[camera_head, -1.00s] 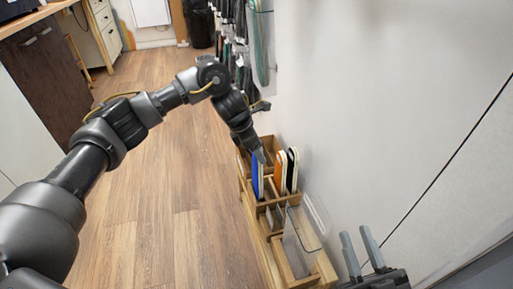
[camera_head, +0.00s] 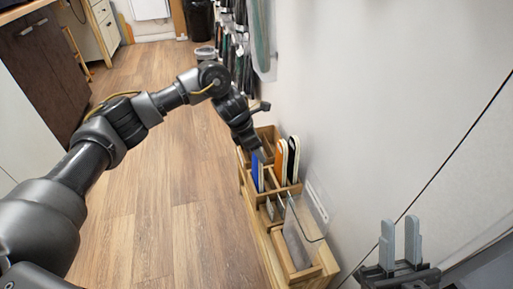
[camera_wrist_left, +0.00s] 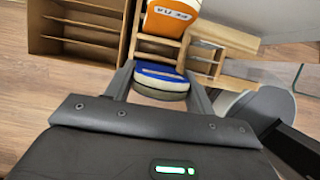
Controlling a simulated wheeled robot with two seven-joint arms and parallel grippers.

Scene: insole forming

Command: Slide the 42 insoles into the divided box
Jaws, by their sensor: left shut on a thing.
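My left gripper (camera_head: 257,157) is shut on a blue insole (camera_head: 259,175), which stands upright at the wooden divided box (camera_head: 262,226). Its lower end is among the dividers; I cannot tell how deep. In the left wrist view the blue insole (camera_wrist_left: 160,72) lies between the two fingers (camera_wrist_left: 160,88), its pale edge towards me. An orange insole (camera_head: 280,160) and a black insole with a white edge (camera_head: 293,158) stand upright beside it to the right. The orange insole (camera_wrist_left: 172,14) shows lettering in the wrist view. My right gripper (camera_head: 400,243) is open and empty at the lower right.
A clear upright panel (camera_head: 308,216) stands at the box's near part. A white wall (camera_head: 385,110) runs close along the right. Hanging goods (camera_head: 236,50) are beyond the box. Open wooden floor (camera_head: 165,180) lies to the left. Empty compartments (camera_wrist_left: 75,32) show in the wrist view.

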